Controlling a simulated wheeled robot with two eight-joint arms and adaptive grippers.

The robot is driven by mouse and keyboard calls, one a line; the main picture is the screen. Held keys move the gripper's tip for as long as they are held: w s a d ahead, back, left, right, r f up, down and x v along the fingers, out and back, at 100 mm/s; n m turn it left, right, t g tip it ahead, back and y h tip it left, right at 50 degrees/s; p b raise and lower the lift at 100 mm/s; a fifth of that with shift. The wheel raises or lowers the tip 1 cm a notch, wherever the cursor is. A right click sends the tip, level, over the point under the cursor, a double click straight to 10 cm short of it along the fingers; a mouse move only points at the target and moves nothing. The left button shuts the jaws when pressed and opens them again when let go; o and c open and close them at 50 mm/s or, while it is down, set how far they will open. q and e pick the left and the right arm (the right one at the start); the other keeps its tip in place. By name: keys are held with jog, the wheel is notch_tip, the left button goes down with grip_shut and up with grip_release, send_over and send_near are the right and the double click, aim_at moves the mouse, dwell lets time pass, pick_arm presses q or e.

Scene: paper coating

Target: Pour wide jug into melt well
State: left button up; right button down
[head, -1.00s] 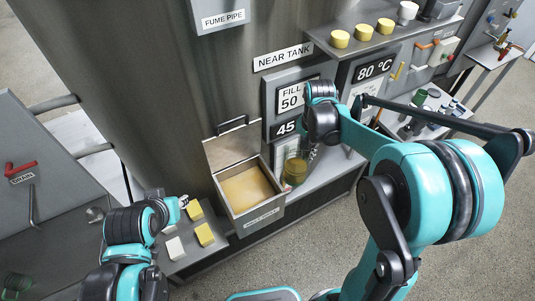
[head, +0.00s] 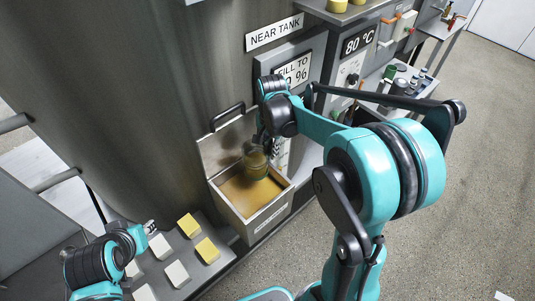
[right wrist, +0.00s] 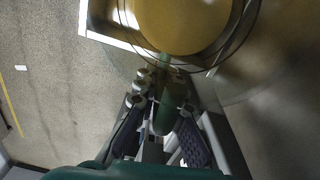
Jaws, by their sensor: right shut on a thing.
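The wide jug (head: 255,161) is see-through, with yellowish contents. My right gripper (head: 264,138) is shut on it and holds it over the back right part of the melt well. In the right wrist view the jug's round rim and yellow contents (right wrist: 185,22) show at the top, with its green handle (right wrist: 170,105) between the fingers. The jug looks near upright; I cannot see any stream. The melt well (head: 268,218) is an open metal box with its lid raised and a yellow-brown surface inside. My left gripper (head: 150,227) is at the lower left, away from the well; its jaws are too small to judge.
Yellow (head: 207,250) and white blocks (head: 177,273) lie on a grey shelf left of the well. The large tank (head: 130,110) stands close behind. Sign panels (head: 299,72) and a side shelf with bottles (head: 400,85) are to the right. Floor is free at right.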

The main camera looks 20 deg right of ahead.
jog(key=r+t+h, duration=0.1)
jog(key=d+r+h+p, duration=0.1)
jog(key=r+h, duration=0.1)
jog(key=d+r+t+h+p, duration=0.1)
jog(key=shift+w+r+t+h, duration=0.3)
jog(key=shift+r+h, duration=0.05)
jog(key=shift+h, duration=0.05)
jog(key=shift+d+r+h, duration=0.15)
jog(key=shift+r+h, duration=0.2)
jog(key=shift+h, duration=0.05)
jog(key=shift+w+t, duration=0.1)
jog(key=shift+t, duration=0.2)
